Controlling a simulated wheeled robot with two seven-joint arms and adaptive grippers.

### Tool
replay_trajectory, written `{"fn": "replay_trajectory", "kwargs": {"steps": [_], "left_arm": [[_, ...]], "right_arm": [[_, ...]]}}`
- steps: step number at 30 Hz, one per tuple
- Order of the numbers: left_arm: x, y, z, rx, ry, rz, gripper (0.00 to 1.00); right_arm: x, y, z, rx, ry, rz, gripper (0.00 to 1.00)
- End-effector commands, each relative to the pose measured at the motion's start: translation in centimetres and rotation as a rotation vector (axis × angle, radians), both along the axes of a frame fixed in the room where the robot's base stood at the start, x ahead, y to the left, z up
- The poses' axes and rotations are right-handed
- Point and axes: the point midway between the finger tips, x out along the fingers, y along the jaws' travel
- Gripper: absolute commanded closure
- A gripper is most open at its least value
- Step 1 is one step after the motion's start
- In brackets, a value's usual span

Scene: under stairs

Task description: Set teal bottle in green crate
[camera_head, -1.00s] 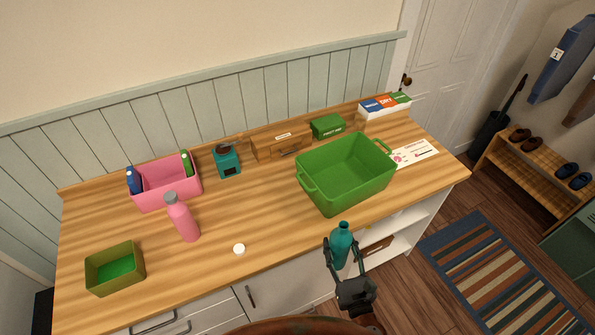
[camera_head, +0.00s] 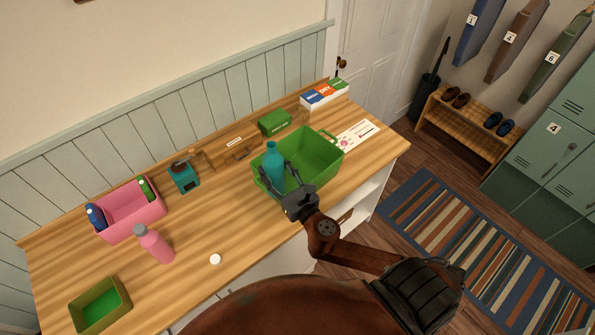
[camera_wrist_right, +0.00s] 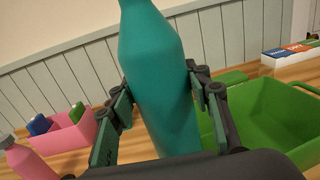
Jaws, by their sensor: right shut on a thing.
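The teal bottle (camera_head: 273,166) is upright in my right gripper (camera_head: 285,180). The gripper is shut on it, and its fingers show on both sides of the bottle (camera_wrist_right: 160,80) in the right wrist view. In the head view the bottle overlaps the left part of the green crate (camera_head: 322,158). I cannot tell whether its base is above the crate's floor or touching it. In the right wrist view the crate (camera_wrist_right: 275,120) is behind and right of the bottle. My left gripper is not in view.
A pink bin (camera_head: 130,222) with bottles, a pink bottle (camera_head: 155,245), a small green tray (camera_head: 100,306) and a white round thing (camera_head: 215,259) are to the left.

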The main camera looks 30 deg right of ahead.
Motion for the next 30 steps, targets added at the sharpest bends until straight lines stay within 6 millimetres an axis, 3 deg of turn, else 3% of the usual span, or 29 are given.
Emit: {"fn": "replay_trajectory", "kwargs": {"steps": [4,15,21,30], "left_arm": [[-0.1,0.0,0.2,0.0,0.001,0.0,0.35],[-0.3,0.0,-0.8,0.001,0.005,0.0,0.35],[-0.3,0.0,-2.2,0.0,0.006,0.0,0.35],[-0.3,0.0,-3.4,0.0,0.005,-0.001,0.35]], "right_arm": [[1.3,-1.3,-0.2,-0.004,0.001,-0.004,1.0],[7.2,-7.2,-4.8,0.0,0.003,-0.009,1.0],[9.1,-8.9,-7.9,0.001,0.002,-0.007,1.0],[10.4,-10.1,-10.2,0.001,0.003,-0.006,1.0]]}}
